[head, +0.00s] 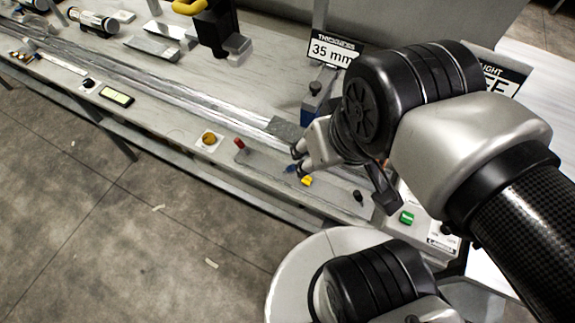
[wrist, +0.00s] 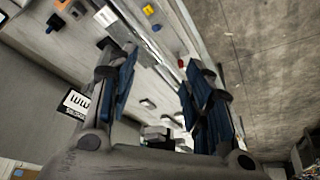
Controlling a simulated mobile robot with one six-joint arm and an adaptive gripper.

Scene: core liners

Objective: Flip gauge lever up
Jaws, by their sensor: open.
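The thickness gauge sign (head: 334,53) reads 35 mm and stands behind the bench's front rail. Part of it shows at the left of the wrist view (wrist: 75,103). My gripper (head: 301,157) is open and empty above the front panel. In the wrist view its two blue-padded fingers (wrist: 163,75) stand apart with nothing gripped between them.
A yellow knob (head: 208,138) sits left of the red piece. A yellow piece (head: 306,181), a black knob (head: 358,196) and a green button (head: 406,217) lie to the right. A black post (head: 213,30) stands at the back.

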